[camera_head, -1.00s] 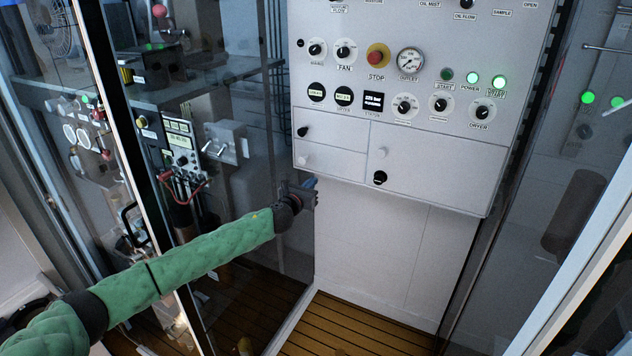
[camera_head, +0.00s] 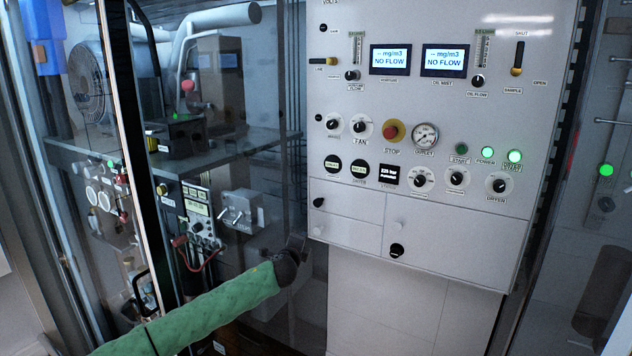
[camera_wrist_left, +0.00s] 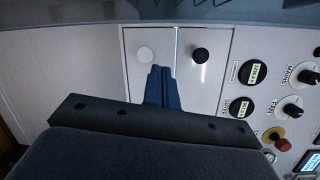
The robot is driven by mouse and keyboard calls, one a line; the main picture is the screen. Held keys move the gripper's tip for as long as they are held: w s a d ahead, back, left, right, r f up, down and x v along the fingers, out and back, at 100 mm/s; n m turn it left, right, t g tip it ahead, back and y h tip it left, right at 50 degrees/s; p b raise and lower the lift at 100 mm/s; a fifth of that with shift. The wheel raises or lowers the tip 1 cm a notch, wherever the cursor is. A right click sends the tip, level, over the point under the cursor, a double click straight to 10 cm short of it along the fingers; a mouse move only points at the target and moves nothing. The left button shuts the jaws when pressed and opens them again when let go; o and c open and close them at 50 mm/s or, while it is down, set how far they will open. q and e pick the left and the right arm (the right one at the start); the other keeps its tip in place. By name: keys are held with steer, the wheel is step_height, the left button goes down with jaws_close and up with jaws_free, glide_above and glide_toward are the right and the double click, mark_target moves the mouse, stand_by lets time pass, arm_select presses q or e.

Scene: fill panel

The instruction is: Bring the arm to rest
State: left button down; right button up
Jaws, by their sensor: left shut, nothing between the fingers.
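My left arm, in a green padded sleeve, comes in from the lower left in the head view. My left gripper (camera_head: 300,246) is in front of the lower left edge of the white control panel (camera_head: 350,280), its fingers small and dark there. In the left wrist view the two blue fingers (camera_wrist_left: 158,86) are together with nothing between them. Behind them are two pale drawer fronts, one with a white knob (camera_wrist_left: 146,54) and one with a black knob (camera_wrist_left: 200,54). I cannot tell whether the fingers touch the panel. My right gripper is not in view.
The panel carries a red stop button (camera_head: 391,132), a pressure gauge (camera_head: 425,136), several dials and two "NO FLOW" displays (camera_head: 390,59). Glass panes and metal posts (camera_head: 150,200) stand at the left. A bench with equipment (camera_head: 205,215) shows behind the glass.

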arm_select(q)
steer(key=s+a+f+n+g+y, duration=0.1)
steer(key=a+f+n+g+y, duration=0.1)
steer(key=a+f+n, duration=0.4)
steer(key=s+a+f+n+g+y, duration=0.1)
steer(key=a+f+n+y, duration=0.1)
steer(key=f+n, duration=0.7)
steer(key=s+a+f+n+g, duration=0.25)
steer(key=s+f, duration=0.65)
steer(key=f, duration=0.5)
steer(key=s+a+f+n+g, duration=0.1)
steer(key=s+a+f+g, duration=0.2)
steer(key=s+f, duration=0.85)
steer(key=s+a+f+n+g, duration=0.3)
steer(key=s+f, duration=1.8)
steer(key=f, duration=0.1)
steer(key=s+f+g, duration=0.1)
steer(key=s+f, duration=0.2)
steer(key=s, duration=0.6)
steer(key=s+d+f+g, duration=0.1)
steer(key=s+f, duration=0.3)
steer(key=s, duration=0.6)
steer(key=s+f+g, duration=0.1)
steer(key=s+f, duration=0.2)
steer(key=s, duration=0.7)
steer(key=shift+d+f, duration=0.25)
steer(key=shift+f, duration=0.05)
steer(key=shift+g, duration=0.25)
